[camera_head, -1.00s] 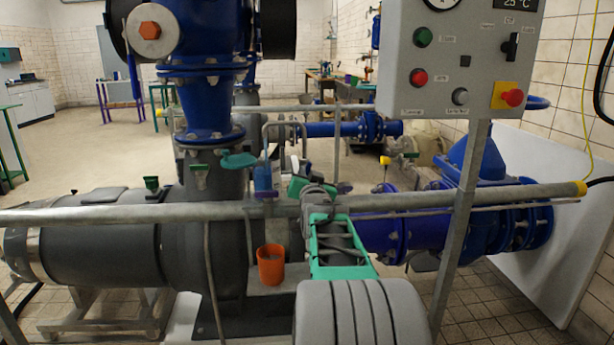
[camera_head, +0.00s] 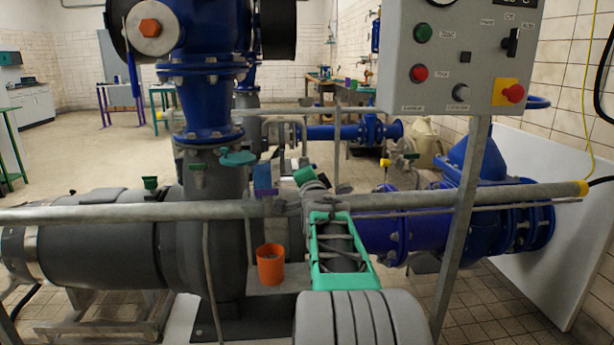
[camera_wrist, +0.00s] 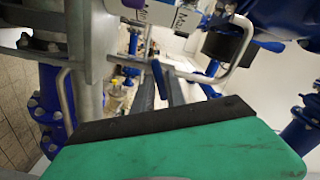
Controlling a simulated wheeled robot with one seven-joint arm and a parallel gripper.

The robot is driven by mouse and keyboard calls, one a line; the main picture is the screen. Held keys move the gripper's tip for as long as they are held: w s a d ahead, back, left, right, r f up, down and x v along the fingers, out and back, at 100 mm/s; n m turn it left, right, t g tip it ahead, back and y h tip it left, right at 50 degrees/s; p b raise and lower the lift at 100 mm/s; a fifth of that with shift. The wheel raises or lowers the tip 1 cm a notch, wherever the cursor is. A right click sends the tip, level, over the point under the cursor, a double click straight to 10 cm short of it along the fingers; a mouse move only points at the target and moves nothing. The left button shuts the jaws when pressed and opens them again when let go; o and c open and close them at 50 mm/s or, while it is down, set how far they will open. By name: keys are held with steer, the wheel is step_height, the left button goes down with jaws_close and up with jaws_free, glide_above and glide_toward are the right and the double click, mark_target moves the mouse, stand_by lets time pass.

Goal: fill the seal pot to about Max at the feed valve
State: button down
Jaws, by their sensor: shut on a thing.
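My gripper shows in the wrist view as two dark fingers (camera_wrist: 160,92) close together beyond a green housing with a black edge. A narrow blue handle (camera_wrist: 158,76) lies at the fingers, apparently the feed valve's, and they seem shut on it. Its exact contact is partly hidden.
An orange cup (camera_head: 270,265) stands on a small grey shelf below the rail (camera_head: 120,212), which crosses in front of the pump. A control box (camera_head: 455,60) on a post is at the right. Blue pipework (camera_head: 420,222) lies behind my arm. Open floor is at the back left.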

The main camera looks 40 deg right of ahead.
steer(key=m, duration=0.4)
steer(key=shift+m, duration=0.3)
stand_by(0.3)
steer(key=c, duration=1.5)
jaws_free()
steer(key=shift+s, duration=0.1)
steer(key=p+v, duration=0.1)
steer(key=v, duration=0.6)
steer(key=shift+s+a, duration=0.25)
